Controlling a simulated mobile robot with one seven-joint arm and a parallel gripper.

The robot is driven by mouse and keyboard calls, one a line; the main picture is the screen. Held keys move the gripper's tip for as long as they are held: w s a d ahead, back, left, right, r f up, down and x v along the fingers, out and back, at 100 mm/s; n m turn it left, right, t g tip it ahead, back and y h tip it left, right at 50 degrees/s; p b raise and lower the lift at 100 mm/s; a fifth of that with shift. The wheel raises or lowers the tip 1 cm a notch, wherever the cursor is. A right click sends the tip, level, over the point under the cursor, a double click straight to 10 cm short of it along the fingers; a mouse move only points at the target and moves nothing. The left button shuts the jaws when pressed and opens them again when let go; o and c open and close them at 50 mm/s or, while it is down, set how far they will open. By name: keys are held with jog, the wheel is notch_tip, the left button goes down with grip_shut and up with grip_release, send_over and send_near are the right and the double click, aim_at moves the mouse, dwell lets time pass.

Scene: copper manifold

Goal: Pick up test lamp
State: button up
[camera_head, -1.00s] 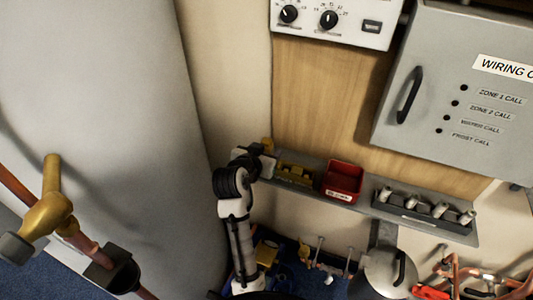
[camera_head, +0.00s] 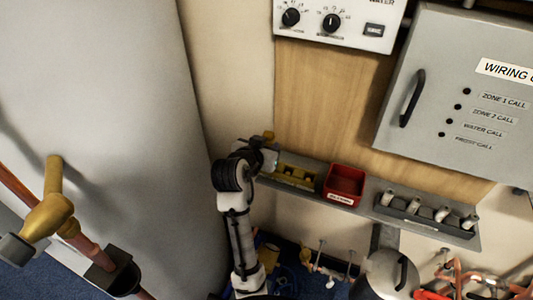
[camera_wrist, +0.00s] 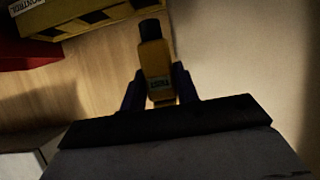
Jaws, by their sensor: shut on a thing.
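The test lamp (camera_wrist: 155,66) is a yellow body with a black end and a label on its face. In the wrist view it stands between the two dark fingers of my gripper (camera_wrist: 158,88), which is shut on it. In the head view my gripper (camera_head: 264,154) is at the left end of the grey wall shelf, beside a yellow holder (camera_head: 297,176). Only a small yellow part of the lamp (camera_head: 269,135) shows there, above the gripper. The lamp's lower part is hidden by the fingers.
A red bin (camera_head: 344,184) and a dark rack with several grey pieces (camera_head: 427,212) stand along the shelf (camera_head: 365,200). A grey wiring cabinet (camera_head: 440,100) and a white control panel (camera_head: 345,25) hang above. A large pale cylinder (camera_head: 110,90) rises close on the left.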

notch_tip(320, 180, up, 17)
jog(key=shift+f, duration=0.2)
jog(key=shift+d+f, duration=0.1)
dwell(0.9)
